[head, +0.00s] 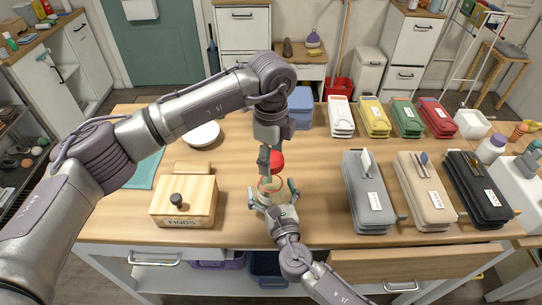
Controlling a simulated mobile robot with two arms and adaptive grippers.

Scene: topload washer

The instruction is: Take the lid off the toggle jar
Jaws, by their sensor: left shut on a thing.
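The toggle jar (271,184), a clear jar with a greenish rim, stands near the front middle of the wooden table. My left gripper (269,164) points down just above it, shut on a round red piece (278,160) that looks like the lid. The red piece is partly hidden behind the fingers and appears above the jar's mouth, apart from the rim. My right gripper (274,196) comes from the front edge, with its fingers on both sides of the jar. I cannot tell whether they press on it. The jar's lower part is hidden by my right gripper.
A wooden box (183,200) marked FINDS stands left, with a white bowl (202,134) and teal mat (146,170) behind. A blue box (300,106) is at the back. Several labelled cases, including a grey one (369,195), fill the right. A drawer (415,262) stands open in front.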

